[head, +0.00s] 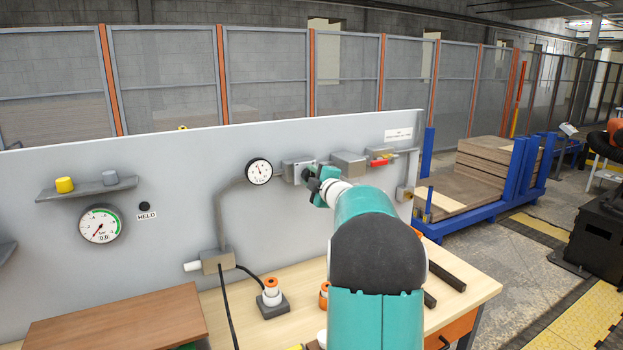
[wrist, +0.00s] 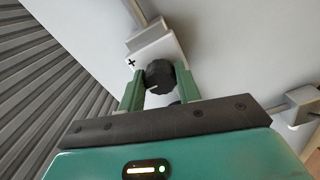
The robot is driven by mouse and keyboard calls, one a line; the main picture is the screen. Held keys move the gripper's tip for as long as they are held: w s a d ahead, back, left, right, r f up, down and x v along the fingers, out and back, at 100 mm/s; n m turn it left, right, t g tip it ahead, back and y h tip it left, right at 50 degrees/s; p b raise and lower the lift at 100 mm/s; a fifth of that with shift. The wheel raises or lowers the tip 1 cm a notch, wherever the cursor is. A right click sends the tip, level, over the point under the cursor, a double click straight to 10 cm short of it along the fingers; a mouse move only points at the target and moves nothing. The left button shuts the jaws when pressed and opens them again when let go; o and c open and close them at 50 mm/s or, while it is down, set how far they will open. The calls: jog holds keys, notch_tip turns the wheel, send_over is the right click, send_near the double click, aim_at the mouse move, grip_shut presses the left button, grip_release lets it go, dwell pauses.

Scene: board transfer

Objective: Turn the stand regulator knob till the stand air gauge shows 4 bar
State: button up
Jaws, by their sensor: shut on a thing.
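The stand regulator knob (wrist: 159,74) is black and ribbed with a pale mark, on a light grey block (wrist: 158,49) with a plus sign. My gripper (wrist: 160,88) has its green fingers closed on both sides of the knob. In the head view my gripper (head: 315,184) is at the upright grey panel, and it mostly hides the knob. A small round white gauge (head: 259,171) is on the pipe just left of the regulator block (head: 296,168). Its dark needle points roughly upward; the numbers are too small to read.
Right of the regulator are a grey box (head: 348,165) and a red-handled valve (head: 379,162). The wooden bench (head: 475,285) is below.

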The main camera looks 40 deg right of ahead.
dwell(0.4)
jog(key=o, duration=1)
jog(key=shift+r, duration=0.1)
jog(key=shift+c, duration=0.2)
jog(key=v, duration=1.3)
jog(key=shift+s, duration=0.35)
jog(key=shift+a, duration=0.1)
